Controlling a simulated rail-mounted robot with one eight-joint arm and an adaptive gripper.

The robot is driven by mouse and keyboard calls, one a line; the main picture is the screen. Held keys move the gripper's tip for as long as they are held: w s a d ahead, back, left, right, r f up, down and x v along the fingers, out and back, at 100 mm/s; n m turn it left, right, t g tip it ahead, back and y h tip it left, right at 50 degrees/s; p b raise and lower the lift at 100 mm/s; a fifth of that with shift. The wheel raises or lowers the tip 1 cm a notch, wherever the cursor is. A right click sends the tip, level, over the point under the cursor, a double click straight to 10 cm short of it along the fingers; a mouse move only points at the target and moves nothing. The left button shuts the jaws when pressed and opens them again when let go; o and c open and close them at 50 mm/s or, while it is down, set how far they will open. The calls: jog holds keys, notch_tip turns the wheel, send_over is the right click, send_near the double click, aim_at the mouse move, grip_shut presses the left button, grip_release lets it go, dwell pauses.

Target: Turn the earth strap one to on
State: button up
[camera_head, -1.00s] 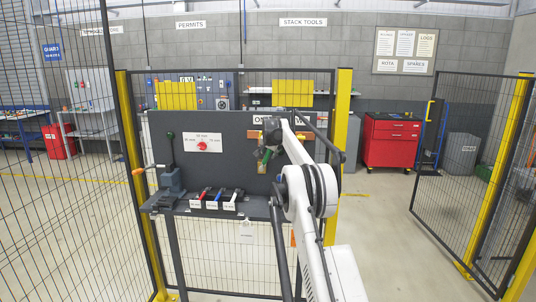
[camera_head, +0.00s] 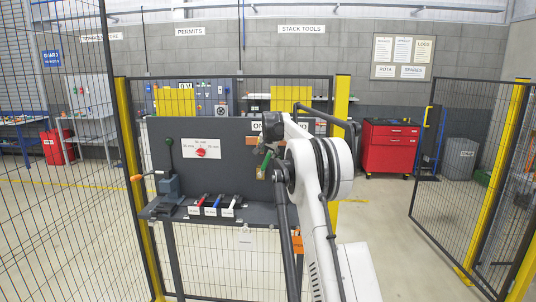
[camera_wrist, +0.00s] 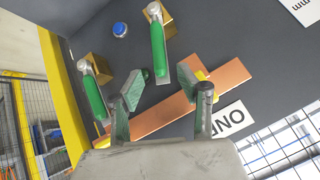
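In the wrist view two green-handled levers with metal ends stand on the dark panel: an upper lever (camera_wrist: 158,50) and a left lever (camera_wrist: 93,95). Each has a brass-coloured block beside it. I cannot tell which is earth strap one. My gripper (camera_wrist: 160,88) is open, with green-faced fingers spread apart. The upper lever's lower end points into the gap between the fingertips, and I see no grip on it. A copper bar (camera_wrist: 165,115) runs behind the fingers. In the head view a green handle (camera_head: 262,167) shows beside my gripper, and my arm hides the panel's right part.
An "ON" label (camera_wrist: 228,118) is next to the copper bar, and a blue button (camera_wrist: 120,29) sits between the levers. The dark panel (camera_head: 225,135) carries a red rotary knob (camera_head: 201,153).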

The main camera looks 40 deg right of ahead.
jog(key=shift+a+f, duration=0.1)
jog(key=shift+f, duration=0.15)
jog(key=c, duration=0.5)
jog(key=a+f+t+y+b, duration=0.1)
jog(key=f, duration=0.1)
jog(key=a+f+m+t+y+b, duration=0.1)
jog(key=f+t+b, duration=0.1)
jog(key=f, duration=0.1)
jog(key=a+f+m+t+y+b, duration=0.1)
jog(key=f+b, duration=0.1)
jog(key=shift+a+f+t+y, duration=0.2)
jog(key=shift+t+y, duration=0.1)
jog(key=shift+y, duration=0.1)
grip_shut()
jog(key=m+t+h+b, duration=0.3)
jog(key=m+t+b, duration=0.3)
jog(key=m+t, duration=0.25)
send_near(268, 160)
jog(key=shift+m+g, duration=0.45)
jog(key=x, duration=0.2)
jog(key=p+x, duration=0.1)
jog(key=x, duration=0.4)
jog(key=shift+w+r, duration=0.2)
jog(key=shift+r, duration=0.2)
